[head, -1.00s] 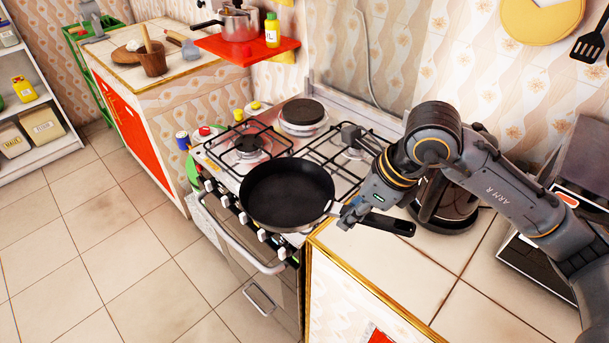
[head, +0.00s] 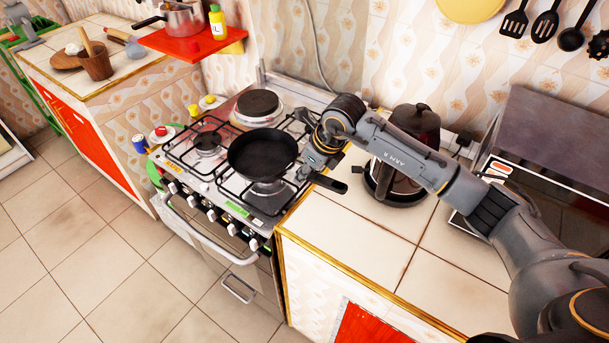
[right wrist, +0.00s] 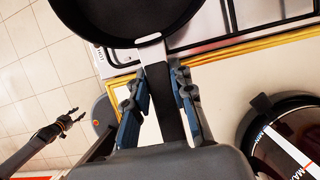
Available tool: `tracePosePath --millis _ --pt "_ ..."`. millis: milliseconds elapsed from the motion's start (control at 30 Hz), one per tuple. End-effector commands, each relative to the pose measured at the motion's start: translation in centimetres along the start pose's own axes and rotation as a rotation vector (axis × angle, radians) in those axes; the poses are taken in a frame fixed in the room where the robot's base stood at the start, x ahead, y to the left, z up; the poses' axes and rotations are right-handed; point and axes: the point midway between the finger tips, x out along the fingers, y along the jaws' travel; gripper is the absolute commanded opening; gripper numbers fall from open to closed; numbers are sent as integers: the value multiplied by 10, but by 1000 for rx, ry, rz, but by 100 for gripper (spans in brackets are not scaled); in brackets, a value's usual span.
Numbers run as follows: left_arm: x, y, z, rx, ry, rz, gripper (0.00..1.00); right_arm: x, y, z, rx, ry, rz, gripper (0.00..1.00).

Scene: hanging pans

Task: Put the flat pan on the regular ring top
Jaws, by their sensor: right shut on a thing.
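The flat black pan (head: 262,153) is over the right part of the stove (head: 215,185), roughly level. Its body hides part of the front-right gas ring (head: 266,187); I cannot tell whether it touches the grate. My right gripper (head: 312,176) is shut on the pan's handle. In the right wrist view the handle runs between the fingers (right wrist: 160,88), with the pan (right wrist: 125,15) beyond. The front-left gas ring (head: 207,145) is bare, as is the solid round hotplate (head: 257,102) behind. My left gripper (right wrist: 74,116) shows far off in the right wrist view, apparently open and empty.
A coffee maker (head: 403,160) stands on the tiled counter (head: 400,235) right of the stove, close to my right arm. A toaster oven (head: 545,165) is further right. A red shelf (head: 195,40) with a pot (head: 180,18) and yellow bottle (head: 217,22) hangs at the back left.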

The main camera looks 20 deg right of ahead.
Motion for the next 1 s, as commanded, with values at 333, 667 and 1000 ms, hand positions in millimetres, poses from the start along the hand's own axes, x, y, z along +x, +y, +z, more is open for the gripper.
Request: tracePosePath --millis 333,667,1000 --pt "-19 -1 -2 0 1 -1 40 31 -9 -4 0 1 2 0" --pt "-21 -2 -3 0 2 -2 40 45 -11 -8 -2 -5 -1 0" --pt "-21 -2 -3 0 3 -2 40 46 -10 -10 -1 -1 0 46"
